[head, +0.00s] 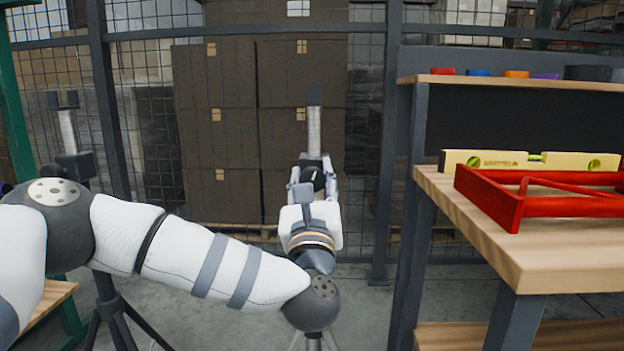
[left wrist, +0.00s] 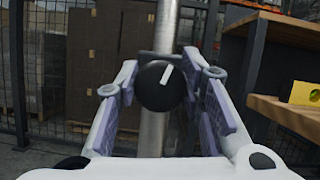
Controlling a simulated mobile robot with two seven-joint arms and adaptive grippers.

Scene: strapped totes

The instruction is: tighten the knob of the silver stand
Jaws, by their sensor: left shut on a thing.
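The silver stand (head: 314,128) is an upright metal pole with a dark cap, straight ahead in the head view. Its pole (left wrist: 152,132) runs up through the middle of the left wrist view. The knob (left wrist: 158,88) is round and black with a white pointer line, tilted a little right of upright. It sits on a dark collar on the pole. My left gripper (head: 312,176) reaches forward to it. In the left wrist view its two fingers (left wrist: 160,84) are shut on the knob from both sides. My right gripper is not in view.
A second stand (head: 68,132) with a pale pole and dark tripod is at the left. A wooden workbench (head: 480,225) at the right bears a red frame (head: 510,212) and a yellow level (head: 500,160). A mesh fence (head: 388,130) and brown boxes (head: 215,140) are behind.

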